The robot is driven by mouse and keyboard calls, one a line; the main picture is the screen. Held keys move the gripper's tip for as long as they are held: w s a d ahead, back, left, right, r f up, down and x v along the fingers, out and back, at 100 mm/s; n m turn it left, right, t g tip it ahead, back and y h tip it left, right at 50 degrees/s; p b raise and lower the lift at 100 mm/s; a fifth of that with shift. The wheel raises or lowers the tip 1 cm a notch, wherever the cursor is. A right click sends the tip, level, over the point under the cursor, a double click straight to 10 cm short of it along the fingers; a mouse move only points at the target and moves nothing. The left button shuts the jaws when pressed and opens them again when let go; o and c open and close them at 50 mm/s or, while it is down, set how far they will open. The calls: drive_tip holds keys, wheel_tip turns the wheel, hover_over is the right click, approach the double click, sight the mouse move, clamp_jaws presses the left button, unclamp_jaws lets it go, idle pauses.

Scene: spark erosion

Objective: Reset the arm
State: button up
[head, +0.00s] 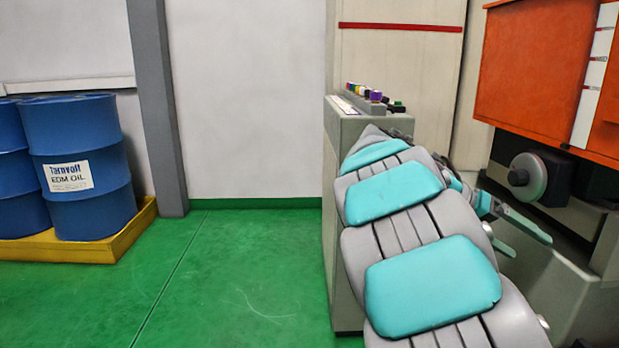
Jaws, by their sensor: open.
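My arm, grey with turquoise pads, rises from the bottom right and bends over near the grey control panel. My gripper (520,233) shows partly behind the arm at the right, with two turquoise and grey fingers apart. It is open and I see nothing between the fingers. The arm hides part of the wrist.
The control panel (343,140) with several coloured knobs stands behind my arm. An orange machine (535,65) with a round grey knob (527,177) is at the right. Blue oil drums (85,125) stand on a yellow pallet (110,240) at the left. The green floor (235,275) between is clear.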

drive_tip(key=s+a+f+n+y, duration=0.3)
drive_tip(key=s+a+f+y, duration=0.1)
drive_tip(key=s+a+f, duration=0.3)
drive_tip(key=s+a+f+n+y, duration=0.3)
drive_tip(key=s+a+f, duration=0.4)
drive_tip(key=s, duration=0.5)
drive_tip(key=s+a+f+n+t+y, duration=0.1)
drive_tip(key=s+a+f+n+y, duration=0.2)
drive_tip(key=s+a+f+y, duration=0.2)
drive_tip(key=s+a+f, duration=0.2)
drive_tip(key=s+a, duration=0.1)
drive_tip(key=s, duration=0.1)
drive_tip(key=shift+s+a, duration=0.2)
drive_tip(key=shift+s, duration=0.15)
drive_tip(key=shift+r, duration=0.1)
drive_tip(key=shift+c, duration=0.2)
